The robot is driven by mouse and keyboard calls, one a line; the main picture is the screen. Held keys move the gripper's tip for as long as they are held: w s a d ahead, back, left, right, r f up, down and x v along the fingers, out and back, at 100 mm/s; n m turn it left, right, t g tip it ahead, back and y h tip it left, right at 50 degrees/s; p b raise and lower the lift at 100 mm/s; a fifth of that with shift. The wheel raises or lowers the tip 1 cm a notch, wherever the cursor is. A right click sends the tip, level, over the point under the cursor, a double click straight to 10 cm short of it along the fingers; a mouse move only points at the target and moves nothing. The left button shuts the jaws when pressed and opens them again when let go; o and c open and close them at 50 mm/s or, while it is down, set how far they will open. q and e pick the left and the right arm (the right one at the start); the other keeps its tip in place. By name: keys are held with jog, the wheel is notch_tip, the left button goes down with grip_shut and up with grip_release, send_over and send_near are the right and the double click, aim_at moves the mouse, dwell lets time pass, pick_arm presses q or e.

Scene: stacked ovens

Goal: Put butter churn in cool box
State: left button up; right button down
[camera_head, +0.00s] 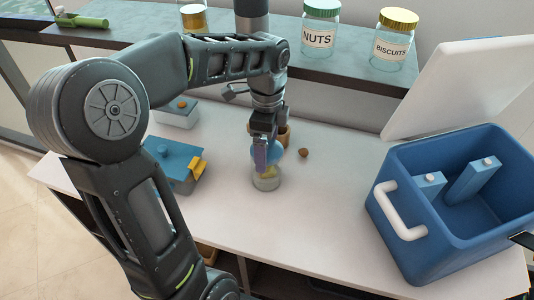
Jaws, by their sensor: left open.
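The butter churn, seemingly the small clear jar with yellowish contents and a blue top (267,181), stands on the white counter. My left gripper (264,150) is open and points down at its top, in front of it in this view. The fingers hide part of the top, and I cannot tell whether they touch it. The blue cool box (434,254) stands on the right of the counter with its white lid (461,82) raised. Two blue blocks with pale caps (472,180) are inside it. My right gripper is not clearly seen.
A blue box with a yellow part (174,163) and a pale container (177,114) stand left of the jar. A brown cup (284,133) and a small brown ball (303,153) are behind it. The shelf holds NUTS (318,38) and BISCUITS (391,49) jars. Counter between jar and cool box is clear.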

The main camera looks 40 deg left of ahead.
pick_arm(q)
notch_tip(320, 180, up, 4)
jog(key=shift+r, duration=0.1)
jog(key=shift+o, duration=0.4)
